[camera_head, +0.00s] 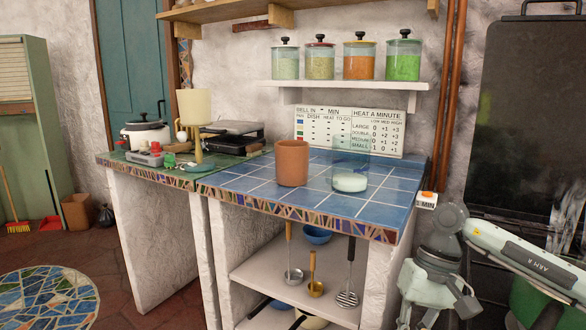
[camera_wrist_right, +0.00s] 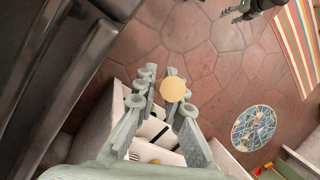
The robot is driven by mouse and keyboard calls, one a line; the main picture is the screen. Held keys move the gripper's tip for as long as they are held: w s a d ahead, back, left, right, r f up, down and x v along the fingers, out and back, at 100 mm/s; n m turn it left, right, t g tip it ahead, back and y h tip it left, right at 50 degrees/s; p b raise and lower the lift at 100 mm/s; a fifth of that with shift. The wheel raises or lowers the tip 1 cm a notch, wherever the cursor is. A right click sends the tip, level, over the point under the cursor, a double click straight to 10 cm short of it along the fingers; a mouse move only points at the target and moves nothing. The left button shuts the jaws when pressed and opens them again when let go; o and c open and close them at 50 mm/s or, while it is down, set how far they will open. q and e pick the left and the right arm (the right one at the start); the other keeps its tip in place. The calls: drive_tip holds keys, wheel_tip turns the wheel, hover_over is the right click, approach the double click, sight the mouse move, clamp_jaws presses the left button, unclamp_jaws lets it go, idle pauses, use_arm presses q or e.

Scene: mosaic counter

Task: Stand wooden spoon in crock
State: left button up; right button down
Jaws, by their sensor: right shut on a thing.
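The terracotta crock (camera_head: 291,163) stands upright on the blue-tiled counter, left of a glass jar. My right gripper (camera_head: 437,310) is low at the right, in front of and below the counter's right end. In the right wrist view its fingers (camera_wrist_right: 160,98) are shut on a pale yellow round piece, seemingly the wooden spoon (camera_wrist_right: 173,89) seen end-on. The rest of the spoon is hidden, and I cannot make it out in the head view. A dark shape at the top of the wrist view seems to be my left gripper (camera_wrist_right: 238,14); its opening is unclear.
A glass jar (camera_head: 350,165) with white contents stands right of the crock. A small timer (camera_head: 427,199) is at the counter's right edge. Ladles (camera_head: 313,286) hang below the front edge. A lamp (camera_head: 195,112) stands at left. The front tiles are clear.

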use_arm(q)
drive_tip(key=shift+s+a+f, duration=0.15)
drive_tip(key=shift+s, duration=0.25)
